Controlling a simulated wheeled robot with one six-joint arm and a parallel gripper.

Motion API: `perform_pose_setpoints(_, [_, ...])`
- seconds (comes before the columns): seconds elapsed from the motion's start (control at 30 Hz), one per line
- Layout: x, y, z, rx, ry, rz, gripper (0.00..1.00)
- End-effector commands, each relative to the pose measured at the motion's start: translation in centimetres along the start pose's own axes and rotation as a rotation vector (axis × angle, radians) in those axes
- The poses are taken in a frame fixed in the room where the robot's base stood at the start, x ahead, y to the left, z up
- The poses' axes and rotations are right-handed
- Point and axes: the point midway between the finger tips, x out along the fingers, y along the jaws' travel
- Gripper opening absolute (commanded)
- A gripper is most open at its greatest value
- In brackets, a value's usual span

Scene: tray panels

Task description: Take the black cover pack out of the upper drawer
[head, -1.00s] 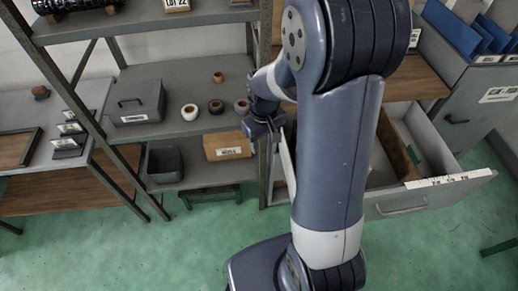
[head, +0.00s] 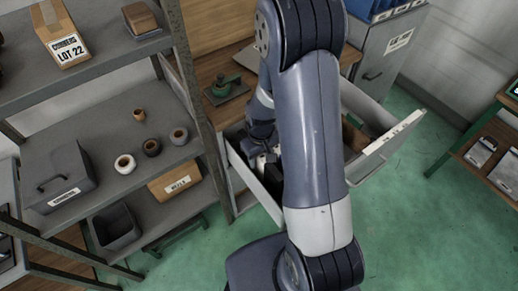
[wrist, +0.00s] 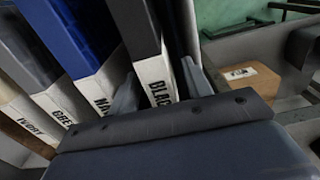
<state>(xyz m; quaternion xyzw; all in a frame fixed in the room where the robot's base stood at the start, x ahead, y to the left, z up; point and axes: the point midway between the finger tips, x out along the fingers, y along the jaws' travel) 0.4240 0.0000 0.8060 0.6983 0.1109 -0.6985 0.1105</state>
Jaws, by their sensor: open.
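In the wrist view the black cover pack (wrist: 140,28) stands on edge, with a white label reading "BLAC…" on its end. My gripper (wrist: 161,86) is open, with one finger on each side of this pack; whether the fingers touch it I cannot tell. To its left stand packs labelled navy (wrist: 99,82), grey (wrist: 55,108) and ivory (wrist: 25,130). In the head view my gripper (head: 262,143) is down at the left part of the open drawer (head: 252,180). My arm hides much of the drawer and the packs there.
The drawer's wall stands just right of my gripper in the wrist view. A shelf rack (head: 205,125) with rolls, a grey box (head: 60,178) and a carton (head: 175,182) stands close on the left.

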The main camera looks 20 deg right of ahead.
Motion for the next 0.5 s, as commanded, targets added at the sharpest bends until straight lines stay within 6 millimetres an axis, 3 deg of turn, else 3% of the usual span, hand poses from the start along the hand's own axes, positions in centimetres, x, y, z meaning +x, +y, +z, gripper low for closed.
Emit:
perform_pose_setpoints(0.2, [1.26,-0.01,0.02,0.000,-0.001,0.000,0.47])
perform_pose_setpoints(0.5, [1.36,0.00,0.00,0.000,0.000,0.000,0.46])
